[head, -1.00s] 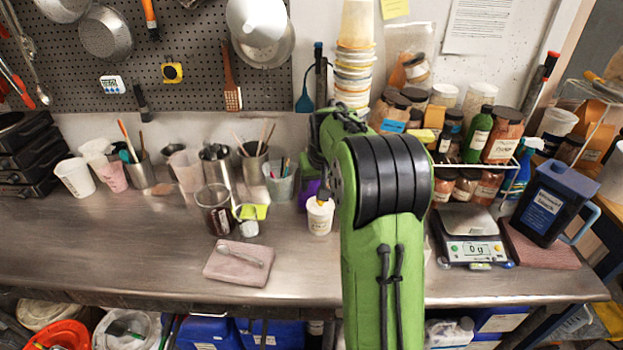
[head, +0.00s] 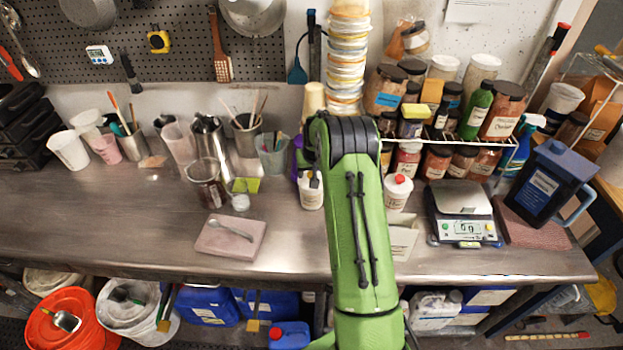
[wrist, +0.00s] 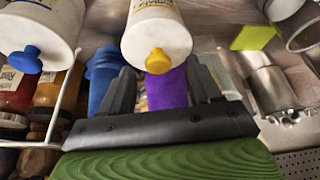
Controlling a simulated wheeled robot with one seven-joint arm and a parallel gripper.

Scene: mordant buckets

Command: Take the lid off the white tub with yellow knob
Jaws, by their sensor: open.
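The white tub with the yellow knob (wrist: 157,28) is at the top middle of the wrist view, its yellow knob (wrist: 158,62) facing my gripper. My gripper (wrist: 160,68) is open and empty, with one dark finger on each side of the knob in the picture. I cannot tell whether the knob is between the fingers in depth. In the head view a white tub (head: 311,196) stands just left of my arm, its top partly hidden by a dark part. My arm hides most of the gripper there.
A white tub with a blue knob (wrist: 38,22) stands close beside it in the wrist view. In the head view a red-knobbed tub (head: 397,190) and a scale (head: 465,232) stand right of my arm.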

